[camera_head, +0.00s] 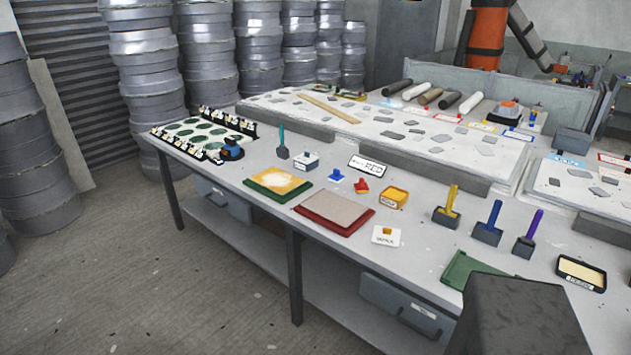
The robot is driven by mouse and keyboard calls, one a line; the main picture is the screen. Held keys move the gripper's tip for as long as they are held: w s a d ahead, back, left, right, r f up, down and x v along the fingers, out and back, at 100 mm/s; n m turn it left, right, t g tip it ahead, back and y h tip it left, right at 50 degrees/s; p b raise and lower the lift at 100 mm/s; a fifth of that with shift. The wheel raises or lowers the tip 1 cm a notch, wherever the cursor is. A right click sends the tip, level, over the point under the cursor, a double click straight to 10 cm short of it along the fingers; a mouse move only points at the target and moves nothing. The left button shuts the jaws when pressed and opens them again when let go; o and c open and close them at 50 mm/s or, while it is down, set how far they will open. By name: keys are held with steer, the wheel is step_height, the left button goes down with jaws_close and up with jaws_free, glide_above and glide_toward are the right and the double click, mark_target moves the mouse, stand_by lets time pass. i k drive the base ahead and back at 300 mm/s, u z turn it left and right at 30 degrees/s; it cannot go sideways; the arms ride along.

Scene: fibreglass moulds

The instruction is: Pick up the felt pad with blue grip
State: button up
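A dark grey block with an upright blue grip (489,226) stands on the grey workbench (410,262), right of centre; it looks like the felt pad with blue grip. A similar block with a yellow grip (447,208) stands to its left, and one with a purple grip (527,237) to its right. They stand apart from each other. A small all-blue piece (336,175) lies further left on the bench.
A green plate (470,268) lies in front of the blue-gripped block, and a framed tray (581,273) to the right. A red-edged board (334,211), a yellow box (394,197) and a white block (386,236) are left. A raised mould table (440,145) stands behind.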

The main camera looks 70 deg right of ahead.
mark_target(337, 176)
steer(key=u, duration=0.25)
steer(key=k, duration=1.8)
steer(key=z, duration=1.1)
steer(key=i, duration=0.95)
steer(key=u, duration=0.15)
